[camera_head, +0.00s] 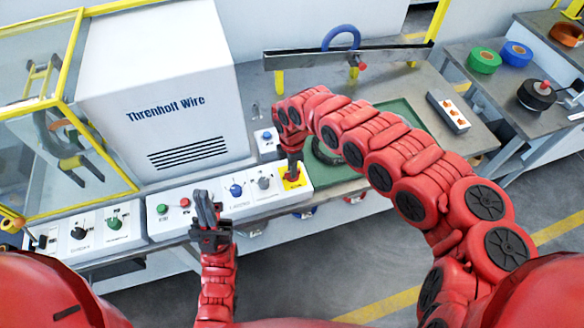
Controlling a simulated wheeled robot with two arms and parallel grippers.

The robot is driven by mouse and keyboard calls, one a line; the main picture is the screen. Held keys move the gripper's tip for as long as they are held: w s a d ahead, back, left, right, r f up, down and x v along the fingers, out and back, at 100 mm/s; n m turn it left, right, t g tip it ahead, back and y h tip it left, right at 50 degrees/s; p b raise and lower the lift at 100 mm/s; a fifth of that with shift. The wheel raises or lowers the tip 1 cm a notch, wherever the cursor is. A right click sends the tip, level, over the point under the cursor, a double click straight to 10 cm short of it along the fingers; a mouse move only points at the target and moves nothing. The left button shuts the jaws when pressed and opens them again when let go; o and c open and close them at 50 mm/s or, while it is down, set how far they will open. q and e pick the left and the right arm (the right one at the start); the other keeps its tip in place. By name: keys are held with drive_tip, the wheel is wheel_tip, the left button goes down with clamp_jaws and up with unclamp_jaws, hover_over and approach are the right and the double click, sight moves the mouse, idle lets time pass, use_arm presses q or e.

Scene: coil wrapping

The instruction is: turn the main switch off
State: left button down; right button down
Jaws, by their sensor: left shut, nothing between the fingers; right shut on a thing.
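The main switch has a yellow plate (293,184) at the right end of the white control panel (222,199). My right gripper (291,174) points down onto this plate and is shut on the switch's knob, which its fingers mostly hide. I cannot make out which way the knob is turned. My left gripper (205,207) is shut and empty, with its fingers pointing up in front of the panel, left of the switch.
Green and red buttons, a blue knob (236,190) and a grey knob (264,183) sit left of the switch. A white machine housing (160,80) stands behind. A green mat (398,110) and a button box (449,111) lie right. Coils (485,61) rest on a side table.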

drive_tip(key=c, duration=0.9)
unclamp_jaws()
drive_tip(key=shift+o, duration=0.2)
wheel_tip(320, 180, up, 6)
drive_tip(key=shift+w+d+b, duration=0.1)
drive_tip(key=shift+b, duration=0.5)
wheel_tip(320, 180, up, 12)
drive_tip(key=p, duration=0.9)
drive_tip(key=shift+f, duration=0.25)
drive_tip(key=shift+f, duration=0.1)
